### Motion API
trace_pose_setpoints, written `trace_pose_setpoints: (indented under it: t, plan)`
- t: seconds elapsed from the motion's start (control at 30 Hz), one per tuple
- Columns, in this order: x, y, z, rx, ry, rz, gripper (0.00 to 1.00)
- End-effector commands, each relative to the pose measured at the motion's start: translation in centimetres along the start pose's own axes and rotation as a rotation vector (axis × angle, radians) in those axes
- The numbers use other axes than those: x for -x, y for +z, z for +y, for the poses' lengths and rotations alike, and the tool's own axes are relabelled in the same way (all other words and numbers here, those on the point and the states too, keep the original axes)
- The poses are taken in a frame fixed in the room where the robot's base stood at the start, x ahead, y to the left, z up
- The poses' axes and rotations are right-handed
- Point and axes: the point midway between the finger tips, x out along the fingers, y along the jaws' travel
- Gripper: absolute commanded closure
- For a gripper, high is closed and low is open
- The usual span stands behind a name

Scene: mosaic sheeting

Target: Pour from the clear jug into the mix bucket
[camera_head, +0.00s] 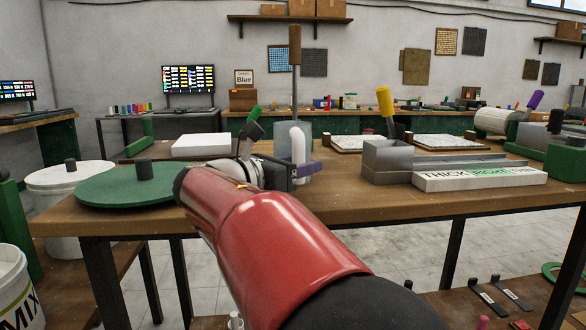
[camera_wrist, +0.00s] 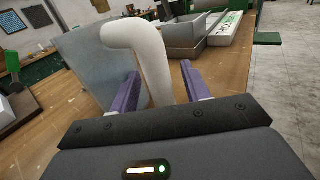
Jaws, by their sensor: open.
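The clear jug (camera_head: 267,143) stands upright on the wooden workbench, with its thick white handle (camera_head: 298,144) facing my side. It also shows as a grey, see-through body in the wrist view (camera_wrist: 85,62). My gripper (camera_head: 304,172) is open at the handle. In the wrist view its purple fingers (camera_wrist: 158,88) lie on both sides of the white handle (camera_wrist: 150,60), not closed on it. The mix bucket (camera_head: 14,285), white with "MIX" lettering, stands low at the left edge, partly cut off. The jug's contents cannot be made out.
A tall rod with a brown grip (camera_head: 295,45) rises at the jug; whether it stands inside is unclear. A green round lid (camera_head: 130,188) lies left. A grey metal trough (camera_head: 388,160) and a "THICK RIGHT" block (camera_head: 480,176) stand right. The bench front between is clear.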

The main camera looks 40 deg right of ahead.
Motion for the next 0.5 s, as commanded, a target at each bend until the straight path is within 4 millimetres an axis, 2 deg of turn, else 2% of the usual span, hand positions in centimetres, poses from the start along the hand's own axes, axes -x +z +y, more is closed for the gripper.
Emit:
trace_pose_setpoints:
  t: [0.1,0.43,0.5]
  plan:
    - [0.02,0.00,0.00,0.000,0.000,0.000,0.54]
    - [0.05,0.00,0.00,-0.001,0.000,0.000,0.97]
    - [0.05,0.00,-0.01,-0.001,0.000,0.000,1.00]
